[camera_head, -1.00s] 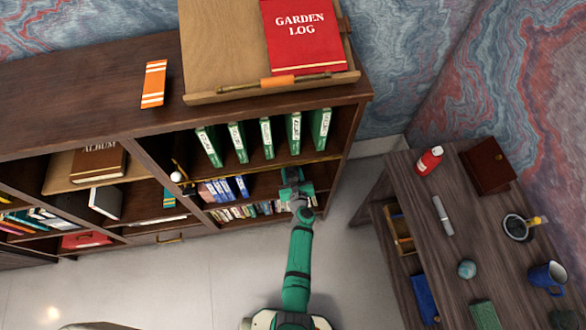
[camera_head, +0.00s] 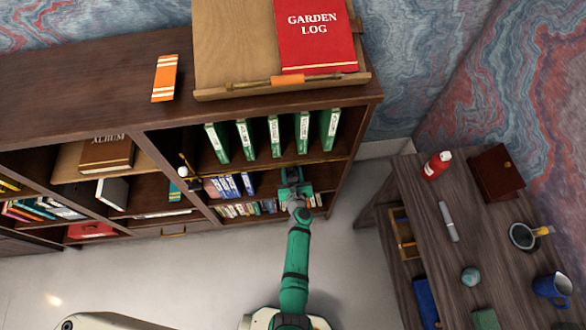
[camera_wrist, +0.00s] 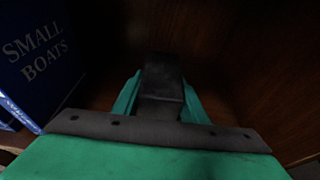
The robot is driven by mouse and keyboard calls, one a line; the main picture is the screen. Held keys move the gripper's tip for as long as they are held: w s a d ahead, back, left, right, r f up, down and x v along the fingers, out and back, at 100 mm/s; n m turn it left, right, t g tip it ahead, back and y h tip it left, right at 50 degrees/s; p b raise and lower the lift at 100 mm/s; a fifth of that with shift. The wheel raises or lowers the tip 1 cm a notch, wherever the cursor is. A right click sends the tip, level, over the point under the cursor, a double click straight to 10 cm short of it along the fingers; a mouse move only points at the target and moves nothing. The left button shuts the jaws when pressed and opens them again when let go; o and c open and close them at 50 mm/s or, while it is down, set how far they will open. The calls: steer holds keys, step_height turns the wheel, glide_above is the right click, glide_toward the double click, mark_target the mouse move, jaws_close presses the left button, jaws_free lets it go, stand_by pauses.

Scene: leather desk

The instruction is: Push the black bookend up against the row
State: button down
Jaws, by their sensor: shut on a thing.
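My gripper (camera_wrist: 161,104) reaches into the middle shelf bay, right of the row of blue books (camera_head: 229,186). In the wrist view its green fingers are shut on a dark upright piece, the black bookend (camera_wrist: 163,76). Its outline is hard to make out in the shade. A blue book titled "Small Boats" (camera_wrist: 38,52) stands at the left of that view, with a gap between it and the bookend. In the head view my gripper (camera_head: 294,180) hides the bookend.
Green binders (camera_head: 273,136) stand on the shelf board above my gripper. Small books (camera_head: 240,209) line the shelf below. The bay's wooden side wall (camera_wrist: 262,65) is close on the right. A side desk (camera_head: 455,270) stands to the right.

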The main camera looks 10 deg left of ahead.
steer(key=shift+s+a, duration=0.2)
steer(key=shift+a, duration=0.4)
steer(key=shift+s+a, duration=0.15)
steer(key=shift+a, duration=0.45)
steer(key=shift+s+a, duration=0.1)
steer(key=shift+a, duration=0.25)
steer(key=shift+a+r, duration=0.1)
steer(key=shift+a, duration=0.2)
steer(key=shift+s+a, duration=0.3)
steer(key=shift+a, duration=0.3)
steer(key=shift+s+a, duration=0.2)
steer(key=shift+a, duration=0.4)
steer(key=shift+s+a, duration=0.25)
steer(key=shift+a, duration=0.85)
steer(key=shift+s, duration=0.1)
